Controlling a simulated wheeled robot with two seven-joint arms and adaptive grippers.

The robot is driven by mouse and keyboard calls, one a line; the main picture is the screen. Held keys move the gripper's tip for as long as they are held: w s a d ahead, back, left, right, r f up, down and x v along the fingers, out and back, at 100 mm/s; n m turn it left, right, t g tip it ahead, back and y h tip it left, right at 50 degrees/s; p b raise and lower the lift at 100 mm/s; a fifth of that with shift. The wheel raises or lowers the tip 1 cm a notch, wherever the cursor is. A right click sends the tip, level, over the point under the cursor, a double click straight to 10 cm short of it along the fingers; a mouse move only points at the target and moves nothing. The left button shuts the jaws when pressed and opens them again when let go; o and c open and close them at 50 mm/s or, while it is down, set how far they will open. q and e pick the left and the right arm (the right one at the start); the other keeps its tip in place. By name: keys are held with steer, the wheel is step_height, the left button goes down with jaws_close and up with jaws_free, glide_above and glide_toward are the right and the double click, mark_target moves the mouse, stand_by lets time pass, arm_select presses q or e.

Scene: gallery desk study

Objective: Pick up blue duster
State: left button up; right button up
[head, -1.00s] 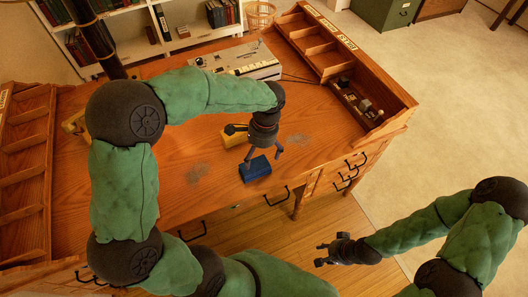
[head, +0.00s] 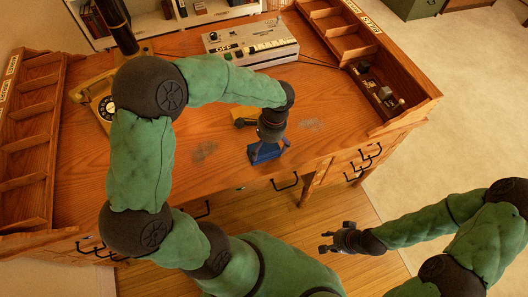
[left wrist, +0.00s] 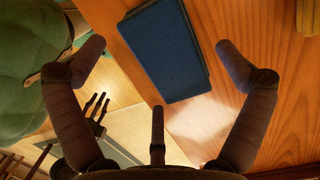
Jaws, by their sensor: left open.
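The blue duster (head: 262,154) lies on the wooden desk (head: 150,215) near its front edge. It shows as a dark blue block in the left wrist view (left wrist: 165,50). My left gripper (head: 270,144) is open right above the duster, pointing down. In the left wrist view its spread fingers (left wrist: 160,46) stand on either side of the duster, with gaps visible. The gripper hides part of the duster in the head view. My right gripper (head: 324,242) is open and empty in front of the desk, away from the duster.
A yellow block (head: 243,116) sits just behind my left gripper, partly hidden. Grey smudges (head: 204,152) mark the desk on both sides. Wooden compartment trays (head: 340,35) line both desk sides.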

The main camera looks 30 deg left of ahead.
arm_select(q)
step_height(320, 180, down, 2)
steer(key=shift+s+b, duration=0.15)
steer(key=shift+b, duration=0.15)
steer(key=c, duration=1.2)
steer(key=shift+r, duration=0.1)
steer(key=shift+r+p, duration=0.4)
steer(key=shift+r, duration=0.25)
step_height(320, 180, up, 2)
steer(key=shift+r+p, duration=0.15)
steer(key=shift+p, duration=0.35)
steer(key=w+d+r+p, duration=0.1)
steer(key=w+d+r, duration=0.1)
steer(key=d+r, duration=0.1)
steer(key=w+d+r+p, duration=0.2)
steer(key=w+d+r, duration=0.1)
steer(key=d, duration=0.2)
steer(key=w+d+r+p, duration=0.2)
steer(key=d+r, duration=0.1)
steer(key=shift+w+d+r, duration=0.15)
steer(key=shift+w+d, duration=0.1)
steer(key=shift+d, duration=0.15)
